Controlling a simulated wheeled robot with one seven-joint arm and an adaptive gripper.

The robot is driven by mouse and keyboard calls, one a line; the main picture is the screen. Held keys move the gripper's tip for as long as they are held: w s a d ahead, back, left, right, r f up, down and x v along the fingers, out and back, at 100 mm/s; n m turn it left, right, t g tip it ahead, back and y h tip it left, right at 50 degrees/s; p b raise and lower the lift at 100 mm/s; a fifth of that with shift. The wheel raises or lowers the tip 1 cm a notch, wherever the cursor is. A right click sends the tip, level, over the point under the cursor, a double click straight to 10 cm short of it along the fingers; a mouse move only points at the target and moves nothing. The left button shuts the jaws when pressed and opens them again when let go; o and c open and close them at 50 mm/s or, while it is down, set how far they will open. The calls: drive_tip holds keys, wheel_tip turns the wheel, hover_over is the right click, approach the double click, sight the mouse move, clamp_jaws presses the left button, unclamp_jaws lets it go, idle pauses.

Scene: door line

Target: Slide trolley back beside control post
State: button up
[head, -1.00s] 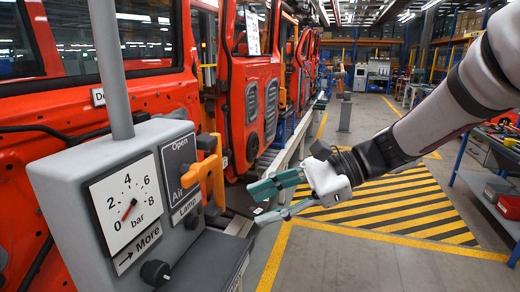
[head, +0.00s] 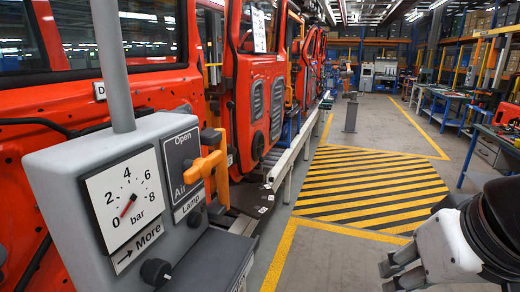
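The control post (head: 115,190) is a grey box on a pole at the left front. It carries a round-scale gauge (head: 127,200) with a red needle near 0, an orange lever (head: 207,165) beside the Open and Air labels, and dark knobs. I cannot pick out a trolley for certain. A low pale rail (head: 292,160) runs back along the red door line, right of the post. My gripper (head: 392,274) is at the lower right, over the floor and well apart from the post and rail. Nothing shows in its fingers, and their gap is unclear.
A red door (head: 255,95) hangs behind the post. A yellow-and-black striped floor area (head: 365,185) lies clear at the middle right. Workbenches (head: 490,140) line the right side.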

drive_tip(key=w+a+r+m+y+b, duration=0.2)
drive_tip(key=w+a+m+y, duration=0.4)
drive_tip(key=w+a+m, duration=0.3)
drive_tip(key=m+t+y+b, duration=0.15)
drive_tip(key=m+y, duration=0.45)
drive_tip(key=m, duration=0.9)
approach(226, 161)
drive_tip(key=shift+n+h, duration=0.3)
drive_tip(key=b+x, duration=0.1)
drive_tip(key=x, duration=1)
drive_tip(key=shift+a+r, duration=0.1)
drive_tip(key=shift+a, duration=0.25)
clamp_jaws()
